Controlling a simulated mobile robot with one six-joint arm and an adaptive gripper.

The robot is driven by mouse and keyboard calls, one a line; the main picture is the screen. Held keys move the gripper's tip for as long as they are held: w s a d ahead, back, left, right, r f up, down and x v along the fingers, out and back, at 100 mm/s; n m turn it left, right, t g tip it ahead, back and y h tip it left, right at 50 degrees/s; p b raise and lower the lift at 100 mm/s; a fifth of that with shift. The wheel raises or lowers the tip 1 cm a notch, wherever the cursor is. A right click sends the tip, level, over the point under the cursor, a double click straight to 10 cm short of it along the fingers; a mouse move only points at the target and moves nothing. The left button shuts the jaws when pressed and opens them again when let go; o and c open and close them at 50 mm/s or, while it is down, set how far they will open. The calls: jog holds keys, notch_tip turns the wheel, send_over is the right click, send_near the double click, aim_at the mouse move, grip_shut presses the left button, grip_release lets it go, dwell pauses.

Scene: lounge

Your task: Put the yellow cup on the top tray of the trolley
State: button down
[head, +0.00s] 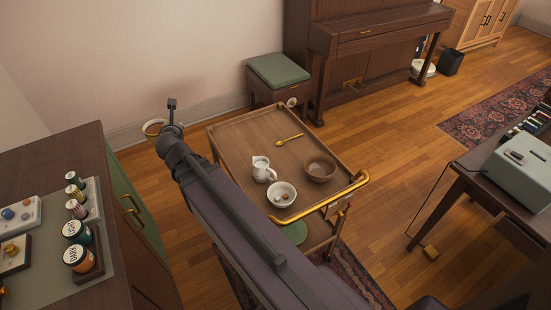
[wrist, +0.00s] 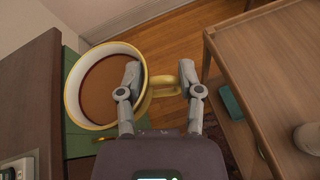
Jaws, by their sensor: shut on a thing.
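The yellow cup (wrist: 68,95) has a pale rim and a brown inside. In the wrist view it is at the left, with its handle between the fingers of my gripper (wrist: 160,84), which is shut on it. In the head view the cup (head: 150,134) shows as a small ring beside my gripper (head: 172,118), partly hidden by it. It is in the air left of the trolley, apart from it. The trolley's wooden top tray (head: 232,137) is right of my gripper; the tray also shows at the right of the wrist view (wrist: 265,60).
The tray bears a yellow spoon (head: 288,140), a white jug (head: 262,171), a white bowl (head: 274,201) and a brown bowl (head: 320,169). Its far left part is bare. A dark-topped cabinet (head: 60,150) with several jars stands left. A green-topped stool (head: 279,70) is behind the trolley.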

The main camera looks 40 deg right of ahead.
jog(key=d+f+m+g+h+b, duration=0.2)
jog(key=d+f+m+b, duration=0.1)
jog(key=d, duration=0.6)
jog(key=d+f+m+g+h+b, duration=0.2)
jog(key=d+f+h, duration=0.1)
jog(key=d, duration=0.6)
jog(key=m+g+h+b, duration=0.2)
jog(key=m+g+b, duration=0.2)
jog(key=m+g, duration=0.1)
send_over(260, 144)
notch_tip(260, 144, down, 3)
jog(key=shift+s+f, duration=0.1)
jog(key=shift+s, duration=0.05)
jog(key=shift+f, duration=0.1)
notch_tip(260, 144, down, 6)
jog(key=b, duration=0.6)
jog(key=shift+f, duration=0.1)
jog(key=shift+f+b, duration=1.85)
jog(key=shift+b, duration=0.1)
jog(key=shift+f, duration=0.1)
